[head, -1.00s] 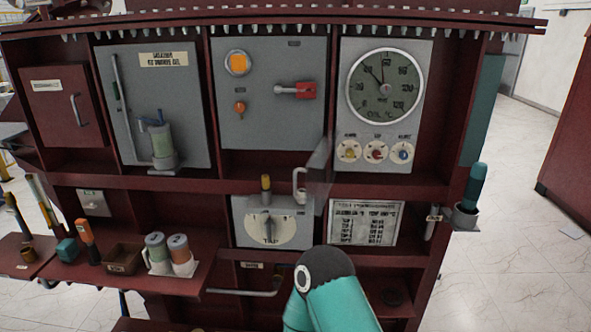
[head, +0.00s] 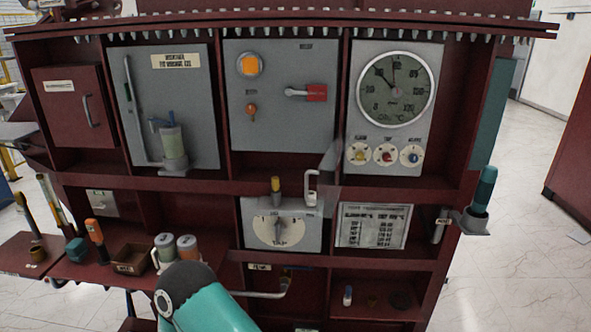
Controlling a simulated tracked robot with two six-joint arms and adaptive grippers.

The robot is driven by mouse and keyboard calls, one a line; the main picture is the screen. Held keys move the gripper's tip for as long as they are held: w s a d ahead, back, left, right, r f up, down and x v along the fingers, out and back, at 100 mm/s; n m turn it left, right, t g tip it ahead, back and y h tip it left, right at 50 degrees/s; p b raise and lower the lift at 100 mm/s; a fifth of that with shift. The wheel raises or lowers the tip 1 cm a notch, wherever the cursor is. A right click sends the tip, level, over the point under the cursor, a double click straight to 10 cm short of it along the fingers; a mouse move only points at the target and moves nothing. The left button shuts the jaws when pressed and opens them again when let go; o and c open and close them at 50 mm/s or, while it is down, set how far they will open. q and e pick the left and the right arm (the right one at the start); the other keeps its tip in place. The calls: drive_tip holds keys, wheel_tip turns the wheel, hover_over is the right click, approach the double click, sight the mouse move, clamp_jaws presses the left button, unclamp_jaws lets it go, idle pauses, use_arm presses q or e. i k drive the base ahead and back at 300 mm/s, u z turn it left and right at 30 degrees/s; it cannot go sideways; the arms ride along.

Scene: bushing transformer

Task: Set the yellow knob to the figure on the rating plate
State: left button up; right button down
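The small yellow knob (head: 359,156) sits on a white round dial under the big gauge, left of a red knob (head: 385,154) and a blue knob (head: 410,155). Its pointer setting is too small to read. The rating plate (head: 374,225), a white sheet with rows of print, is mounted below in the cabinet; its figures are too blurred to read. Part of my teal arm (head: 207,302) with a dark joint cap shows at the bottom. Neither of my grippers is in view.
The round gauge (head: 394,88) is above the knobs. A clear panel (head: 331,165) stands out left of them. A tap dial (head: 280,225) is left of the plate. A teal-handled tool (head: 484,190) stands in a holder at right. Cans and tools crowd the left shelf.

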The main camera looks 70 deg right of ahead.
sight(360, 156)
drive_tip(key=u, duration=0.2)
drive_tip(key=i, duration=1.65)
drive_tip(key=z, duration=1.5)
drive_tip(key=i, duration=0.15)
drive_tip(key=z, duration=2.05)
drive_tip(key=k, duration=0.55)
drive_tip(key=z, duration=0.2)
drive_tip(key=i, duration=0.5)
